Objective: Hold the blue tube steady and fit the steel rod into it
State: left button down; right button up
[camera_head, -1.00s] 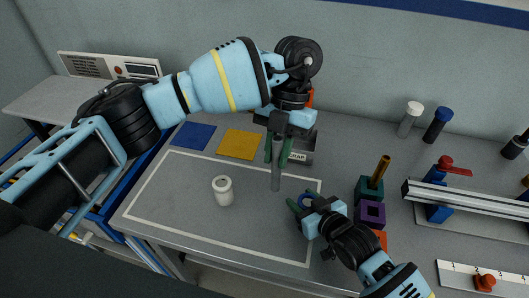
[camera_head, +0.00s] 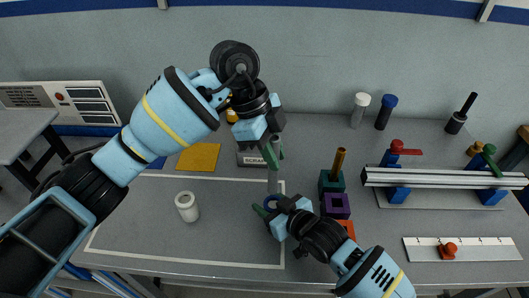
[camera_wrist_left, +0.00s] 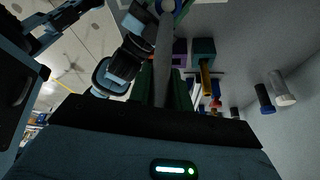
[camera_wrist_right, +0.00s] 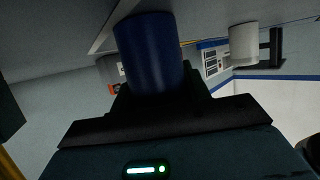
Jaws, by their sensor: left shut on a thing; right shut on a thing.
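My left gripper (camera_head: 272,153) is shut on the steel rod (camera_head: 273,181), a grey bar pointing down. The rod also shows in the left wrist view (camera_wrist_left: 163,65). My right gripper (camera_head: 268,209) is below it, shut on the blue tube (camera_head: 271,201). The tube fills the upper middle of the right wrist view (camera_wrist_right: 150,55). In the head view the rod's lower end is at the tube's top. I cannot tell whether it has entered the opening, and the right gripper hides most of the tube.
A white cylinder (camera_head: 187,207) stands inside the white outline at left. A teal block with a brass rod (camera_head: 337,164) and a purple block (camera_head: 335,206) stand close to the right gripper. A rail fixture (camera_head: 440,180) lies farther right. A yellow square (camera_head: 198,157) lies at the back left.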

pick_arm(q)
jog(key=shift+d+n, duration=0.2)
jog(key=shift+n, duration=0.2)
jog(key=shift+f, duration=0.1)
jog(key=shift+f, duration=1.85)
